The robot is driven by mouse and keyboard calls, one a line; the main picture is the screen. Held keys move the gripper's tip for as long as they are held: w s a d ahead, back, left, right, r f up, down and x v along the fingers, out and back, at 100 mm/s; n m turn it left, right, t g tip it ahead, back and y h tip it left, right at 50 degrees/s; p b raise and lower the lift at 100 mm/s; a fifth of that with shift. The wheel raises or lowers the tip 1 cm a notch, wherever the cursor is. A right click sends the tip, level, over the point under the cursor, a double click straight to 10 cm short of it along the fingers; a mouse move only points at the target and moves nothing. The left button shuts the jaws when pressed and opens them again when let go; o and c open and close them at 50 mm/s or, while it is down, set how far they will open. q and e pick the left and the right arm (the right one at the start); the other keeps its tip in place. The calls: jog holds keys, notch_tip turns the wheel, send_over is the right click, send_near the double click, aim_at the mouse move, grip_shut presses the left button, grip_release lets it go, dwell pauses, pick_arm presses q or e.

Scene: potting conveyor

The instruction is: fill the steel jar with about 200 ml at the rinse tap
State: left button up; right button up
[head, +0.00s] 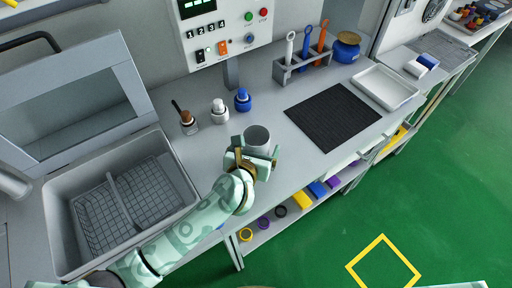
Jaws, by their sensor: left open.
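A grey, open-topped steel jar (257,137) stands upright on the grey worktop (290,165) near its front edge, right of the sink. My left gripper (253,156) is at the jar's near side. Its fingers are open, one on the left of the jar and one at its lower right. The gripper hides the jar's lower part, and I cannot tell whether a finger touches it. The jar's inside looks pale, and no water shows. I cannot make out the rinse tap clearly. My right gripper is out of view.
A sink (183,168) with a wire rack lies left. Small bottles (219,113) and a brush pot (186,122) stand behind the jar. A black mat (332,115), white tray (385,88) and tool rack (303,65) are right. A control panel (226,35) is above.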

aim_at(259, 133)
pick_arm(q)
jog(key=c, duration=1.1)
jog(key=shift+c, duration=0.2)
jog(key=shift+r, duration=0.5)
notch_tip(259, 133, up, 3)
jog(key=shift+f+p, duration=0.1)
jog(key=shift+p, duration=0.7)
jog(key=d+r+p+v, duration=0.1)
jog(key=v, duration=0.7)
jog(key=d+r+p+v, duration=0.1)
jog(key=r+p+v, duration=0.1)
jog(key=v, duration=0.6)
jog(key=shift+w, duration=0.15)
jog(key=shift+a+r, duration=0.1)
jog(key=shift+a, duration=0.05)
